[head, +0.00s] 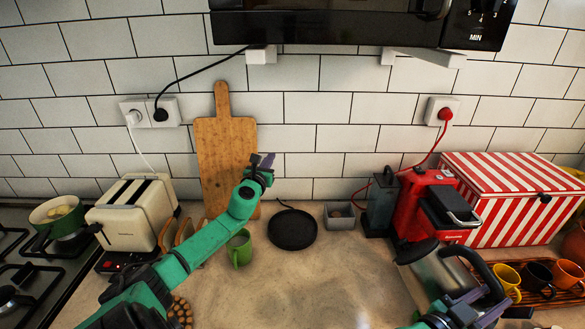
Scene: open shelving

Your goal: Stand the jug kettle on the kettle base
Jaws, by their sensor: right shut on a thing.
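The jug kettle (437,272), silver with a black lid and handle, is at the lower right, tilted in the picture. My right gripper (482,306), with purple fingers, is shut on its handle; the fingertips are partly hidden there. The kettle base (293,229) is a flat black disc on the worktop near the middle, with a short cord behind it. It is empty, and the kettle is apart from it, to the right and nearer me. My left gripper (263,162) is raised in front of the cutting board's right edge, apart from the base; its jaw opening is unclear.
A green mug (240,248) stands left of the base, and a grey box (340,215) right of it. A red coffee machine (425,205) and a striped box (510,195) stand behind the kettle. Orange and yellow mugs (507,280) are at right. The front middle worktop is clear.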

